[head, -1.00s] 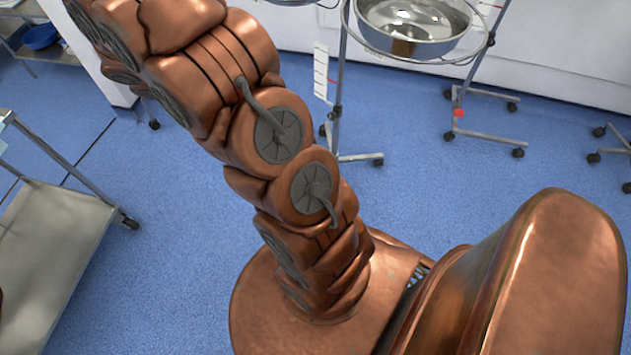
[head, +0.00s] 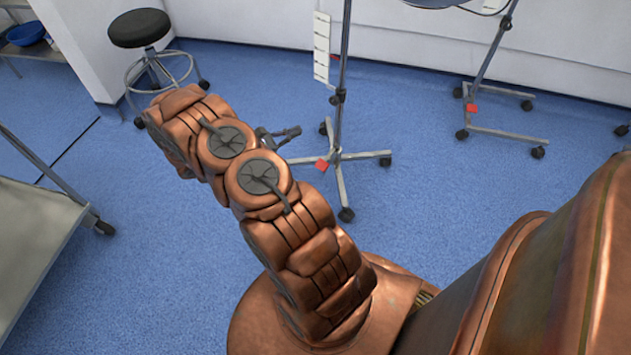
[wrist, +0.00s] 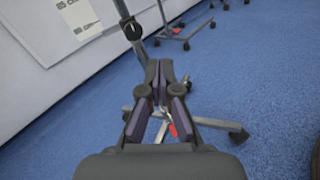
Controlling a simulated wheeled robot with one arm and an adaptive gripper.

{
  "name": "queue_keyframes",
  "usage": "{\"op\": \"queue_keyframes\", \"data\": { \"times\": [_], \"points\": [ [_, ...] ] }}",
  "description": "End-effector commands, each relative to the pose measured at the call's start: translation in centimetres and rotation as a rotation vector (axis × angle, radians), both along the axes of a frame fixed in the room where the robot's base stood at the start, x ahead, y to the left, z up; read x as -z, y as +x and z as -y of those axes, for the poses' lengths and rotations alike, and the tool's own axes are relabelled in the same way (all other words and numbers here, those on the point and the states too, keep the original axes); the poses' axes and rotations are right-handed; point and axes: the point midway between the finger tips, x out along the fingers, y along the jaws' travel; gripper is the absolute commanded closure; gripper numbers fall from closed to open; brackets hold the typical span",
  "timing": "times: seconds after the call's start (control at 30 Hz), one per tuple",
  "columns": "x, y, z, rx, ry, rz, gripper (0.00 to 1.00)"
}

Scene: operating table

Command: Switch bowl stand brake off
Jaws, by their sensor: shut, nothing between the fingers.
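A wheeled stand with a metal pole (head: 345,75) rises in the middle of the head view. Its castor base (head: 342,180) carries a red brake pedal (head: 321,164). In the wrist view the red pedal (wrist: 173,130) shows low, partly hidden behind my fingers, with base legs on both sides. My gripper (head: 290,133) is at the end of my arm, just left of this base and partly hidden by the arm. In the wrist view my gripper (wrist: 159,68) is shut and empty, pointing toward the pole. Contact with the pedal cannot be told.
A second wheeled stand (head: 490,60) with a red pedal (head: 472,107) is at the right, near a bowl cut off at the top edge (head: 435,3). A black-topped stool (head: 139,28) stands at the back left. A metal cart (head: 35,235) is at the left. Blue floor lies clear between.

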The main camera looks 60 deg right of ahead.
Motion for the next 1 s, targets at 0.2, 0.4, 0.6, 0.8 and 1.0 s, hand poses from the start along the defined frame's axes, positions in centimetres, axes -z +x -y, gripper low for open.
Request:
{"op": "queue_keyframes", "data": {
  "times": [0.2,0.4,0.6,0.8,1.0],
  "points": [
    [11.4,0.5,1.4,-0.1,-0.015,-0.098,1.0],
    [20.8,0.5,2.1,-0.195,-0.016,-0.174,1.0],
    [29.5,0.0,2.1,-0.284,-0.01,-0.239,1.0],
    [34.6,-0.4,1.8,-0.343,-0.005,-0.271,1.0],
    [36.0,-0.6,1.6,-0.362,-0.003,-0.281,1.0]
  ]
}}
